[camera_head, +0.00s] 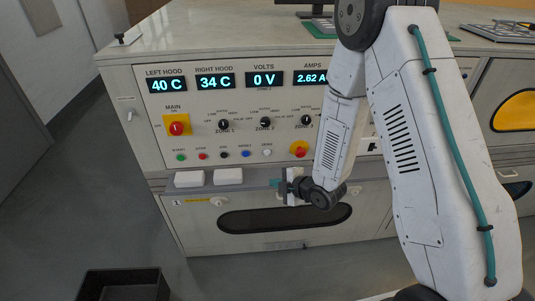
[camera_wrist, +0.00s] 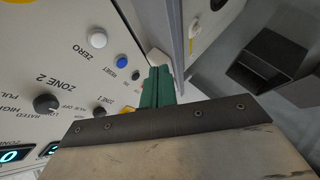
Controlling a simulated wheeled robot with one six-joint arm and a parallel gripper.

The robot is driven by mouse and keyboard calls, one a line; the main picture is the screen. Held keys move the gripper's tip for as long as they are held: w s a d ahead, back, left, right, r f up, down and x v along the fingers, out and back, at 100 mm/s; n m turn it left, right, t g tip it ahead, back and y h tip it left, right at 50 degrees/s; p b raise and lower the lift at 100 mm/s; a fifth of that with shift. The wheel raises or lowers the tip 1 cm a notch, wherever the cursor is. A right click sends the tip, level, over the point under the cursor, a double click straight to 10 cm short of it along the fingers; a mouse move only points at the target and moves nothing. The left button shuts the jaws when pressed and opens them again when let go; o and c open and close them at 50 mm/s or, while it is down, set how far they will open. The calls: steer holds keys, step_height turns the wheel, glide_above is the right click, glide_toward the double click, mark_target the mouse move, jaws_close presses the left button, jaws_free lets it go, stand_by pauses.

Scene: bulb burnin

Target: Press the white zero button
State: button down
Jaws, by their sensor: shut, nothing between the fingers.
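The white zero button (camera_head: 267,153) is at the right end of the row of small round buttons on the panel's lower part. In the wrist view the white button (camera_wrist: 97,38) sits beside the label ZERO, with the blue reset button (camera_wrist: 122,61) next to it. My gripper (camera_head: 276,184) is below the button row, near the front ledge, and apart from the white button. In the wrist view the green fingers of my gripper (camera_wrist: 157,86) are together with nothing between them. The white button lies up and left of the fingertips there.
The red emergency knob (camera_head: 299,149) on a yellow plate is just right of the white button. Two white blocks (camera_head: 228,176) stand on the ledge at left. Zone knobs (camera_head: 265,122) and lit displays are above. A black bin (camera_head: 124,284) stands on the floor.

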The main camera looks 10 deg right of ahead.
mark_target(267, 152)
steer(key=shift+w+a+r+n+t+y, duration=0.2)
steer(key=shift+r+n, duration=0.1)
steer(key=shift+r, duration=0.15)
steer(key=shift+w+a+r+n+t+y, duration=0.1)
steer(key=shift+w+r+n+t, duration=0.1)
steer(key=shift+r+n, duration=0.15)
steer(key=shift+w+d, duration=0.2)
steer(key=shift+w, duration=2)
steer(key=shift+w+d, duration=0.15)
steer(key=shift+w, duration=2)
steer(key=shift+w, duration=0.2)
steer(key=shift+w, duration=0.2)
steer(key=shift+w, duration=0.4)
steer(key=shift+s, duration=0.8)
